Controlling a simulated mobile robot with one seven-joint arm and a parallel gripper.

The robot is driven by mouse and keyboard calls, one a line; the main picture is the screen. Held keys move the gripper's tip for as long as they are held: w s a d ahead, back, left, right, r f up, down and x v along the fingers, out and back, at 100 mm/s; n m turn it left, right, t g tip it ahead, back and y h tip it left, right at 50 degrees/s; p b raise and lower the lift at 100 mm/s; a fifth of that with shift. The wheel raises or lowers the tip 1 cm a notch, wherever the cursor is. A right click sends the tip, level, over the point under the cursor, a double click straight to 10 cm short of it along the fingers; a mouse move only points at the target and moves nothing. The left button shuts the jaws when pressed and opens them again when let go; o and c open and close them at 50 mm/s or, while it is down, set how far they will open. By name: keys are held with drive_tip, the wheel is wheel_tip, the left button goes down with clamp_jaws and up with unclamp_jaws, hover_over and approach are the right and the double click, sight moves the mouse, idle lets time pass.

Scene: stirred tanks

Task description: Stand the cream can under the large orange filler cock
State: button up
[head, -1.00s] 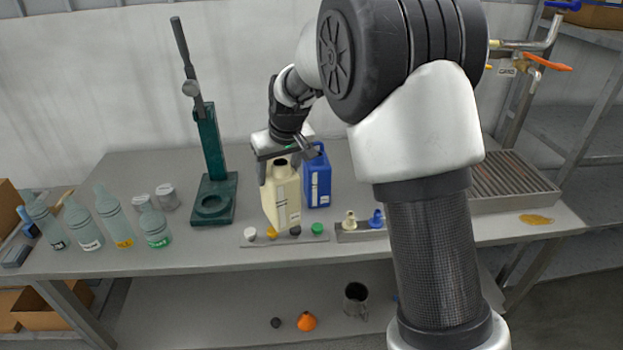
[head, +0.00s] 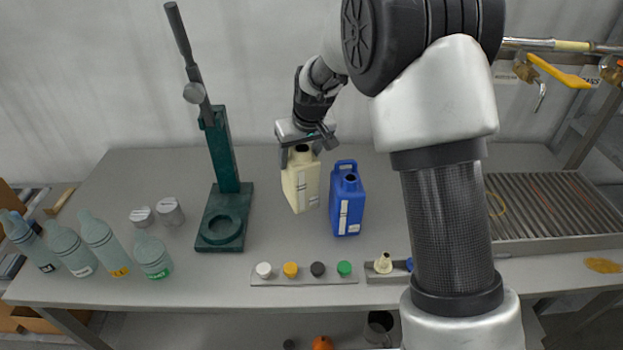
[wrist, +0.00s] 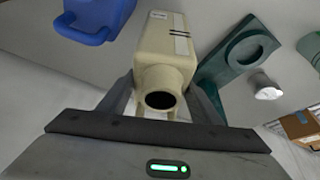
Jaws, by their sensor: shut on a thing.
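The cream can (head: 300,184) is upright or nearly so, left of the blue can. My gripper (head: 302,146) is shut on it near its neck, seemingly holding it off the bench, though the gap is hard to judge. In the wrist view the cream can (wrist: 168,52) sits between my fingers, its dark open mouth facing the camera. At the upper right, a cock with a yellow lever (head: 560,72) hangs from a pipe. Another cock, with a bit of orange on it (head: 619,63), is cut off by the right edge.
The blue can (head: 347,205) stands close right of the cream can. A green press (head: 223,190) and several bottles (head: 102,242) are at left. A cap strip (head: 303,282) lies in front. The slatted drain tray (head: 550,246) is at right, partly behind my arm.

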drive_tip(key=shift+f, duration=2.8)
drive_tip(key=shift+f, duration=0.25)
drive_tip(key=o, duration=1.5)
drive_tip(key=shift+r, duration=0.1)
